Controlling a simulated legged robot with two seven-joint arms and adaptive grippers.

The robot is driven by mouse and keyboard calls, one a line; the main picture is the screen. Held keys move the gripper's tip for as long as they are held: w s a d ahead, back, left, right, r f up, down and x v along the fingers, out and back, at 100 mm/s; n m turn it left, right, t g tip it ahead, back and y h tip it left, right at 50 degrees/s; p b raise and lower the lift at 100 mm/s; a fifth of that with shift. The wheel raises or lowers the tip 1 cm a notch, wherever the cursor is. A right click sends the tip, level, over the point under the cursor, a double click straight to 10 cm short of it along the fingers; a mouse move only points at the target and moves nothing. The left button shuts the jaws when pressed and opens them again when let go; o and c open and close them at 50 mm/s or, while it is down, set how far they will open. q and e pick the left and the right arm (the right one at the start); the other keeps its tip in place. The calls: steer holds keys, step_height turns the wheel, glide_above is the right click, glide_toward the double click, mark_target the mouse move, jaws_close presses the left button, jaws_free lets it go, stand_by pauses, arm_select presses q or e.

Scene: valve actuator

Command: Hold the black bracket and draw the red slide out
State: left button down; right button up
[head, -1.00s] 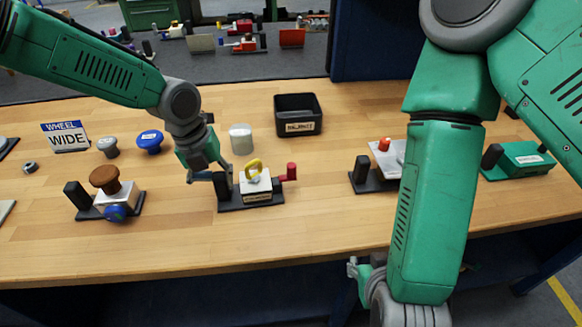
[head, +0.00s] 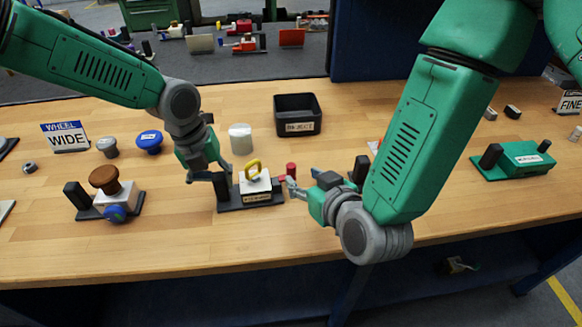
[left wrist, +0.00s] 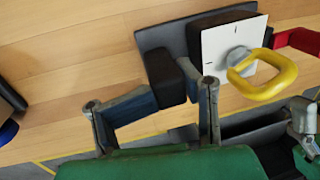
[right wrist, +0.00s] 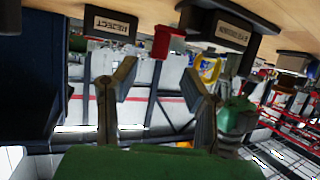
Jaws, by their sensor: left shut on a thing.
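The valve unit has a white block (head: 256,183) with a yellow ring handle (head: 254,168) on a dark base plate. The black bracket (left wrist: 166,78) is an upright post at the unit's left end. My left gripper (head: 220,178) is shut on it, with a finger on either side in the left wrist view. The red slide (head: 291,171) sticks out at the unit's right end and also shows in the right wrist view (right wrist: 164,42). My right gripper (head: 301,180) is open and empty close beside the slide. In the right wrist view the slide lies just beyond the fingertips, roughly between them.
A black REJECT bin (head: 298,115) and a pale cylinder (head: 241,139) stand behind. A unit with a brown knob (head: 104,178) stands left, a green unit (head: 519,158) right. Another unit is largely hidden behind my right arm. The table front is clear.

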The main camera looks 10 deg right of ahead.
mark_target(294, 170)
steer(key=x, duration=0.7)
steer(key=shift+f, duration=0.1)
jaws_close()
steer(key=shift+d, duration=0.1)
